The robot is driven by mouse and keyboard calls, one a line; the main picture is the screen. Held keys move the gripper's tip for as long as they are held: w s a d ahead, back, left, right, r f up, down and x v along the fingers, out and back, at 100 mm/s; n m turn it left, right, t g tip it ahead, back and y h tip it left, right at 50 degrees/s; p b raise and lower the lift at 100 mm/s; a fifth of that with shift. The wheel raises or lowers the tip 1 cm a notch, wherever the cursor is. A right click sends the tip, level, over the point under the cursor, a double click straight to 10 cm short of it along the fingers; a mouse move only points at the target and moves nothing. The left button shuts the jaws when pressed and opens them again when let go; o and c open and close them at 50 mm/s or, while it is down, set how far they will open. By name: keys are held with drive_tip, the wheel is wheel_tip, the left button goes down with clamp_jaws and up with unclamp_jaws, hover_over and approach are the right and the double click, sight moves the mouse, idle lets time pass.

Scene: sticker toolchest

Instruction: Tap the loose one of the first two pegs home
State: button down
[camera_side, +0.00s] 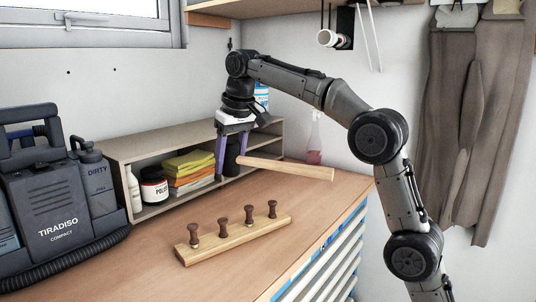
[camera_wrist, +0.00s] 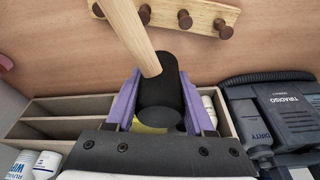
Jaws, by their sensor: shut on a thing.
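A wooden strip (camera_side: 270,231) lies on the bench with several dark brown pegs upright in a row. The near-left end peg (camera_side: 194,235) and the peg beside it (camera_side: 223,227) both stand above the wood; I cannot tell which is loose. The strip (camera_wrist: 172,13) also shows at the top of the wrist view, partly cut off. My gripper (camera_side: 226,166) is shut on the black head of a mallet (camera_side: 231,158). The pale wooden handle (camera_side: 290,167) points right, above the bench. In the wrist view the head (camera_wrist: 160,100) sits between the purple fingers.
A wooden shelf unit (camera_side: 122,163) with cloths (camera_side: 190,165) and a jar (camera_side: 154,185) stands behind my gripper. A dark grey cleaning machine (camera_side: 55,200) is at the left. A spray bottle (camera_side: 314,140) stands at the back. The bench around the strip is clear.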

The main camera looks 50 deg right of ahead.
sight(191, 224)
drive_tip(key=w+a+f+n, duration=0.1)
drive_tip(key=a+n, duration=0.1)
drive_tip(key=a, duration=0.9)
drive_tip(key=shift+a+n+y, duration=0.3)
drive_tip(key=shift+a, duration=0.05)
drive_tip(key=shift+f, duration=0.15)
drive_tip(key=shift+f, duration=1.7)
wheel_tip(191, 224, down, 6)
drive_tip(key=shift+s+r, duration=0.1)
drive_tip(key=shift+r, duration=2.2)
